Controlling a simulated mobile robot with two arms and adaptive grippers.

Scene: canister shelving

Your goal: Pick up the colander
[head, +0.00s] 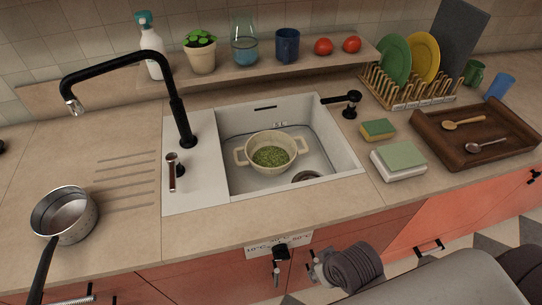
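The colander (248,157) is a cream, round, two-handled pot-like vessel holding small green pieces. It sits upright inside the white sink (344,168), towards the middle of the basin. Its handles stick out left and right, and no gripper touches it. My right gripper (312,269) shows at the bottom, in front of the cabinet fronts and below the counter edge, well apart from the colander. Its fingers are small and partly hidden, so I cannot tell whether they are open or shut. My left gripper is not in view.
A black faucet (178,112) arches left of the basin. A metal saucepan (65,215) stands on the left counter. Sponges (398,160), a wooden tray (438,131) and a dish rack (408,96) stand to the right. A shelf (265,64) with several items runs behind.

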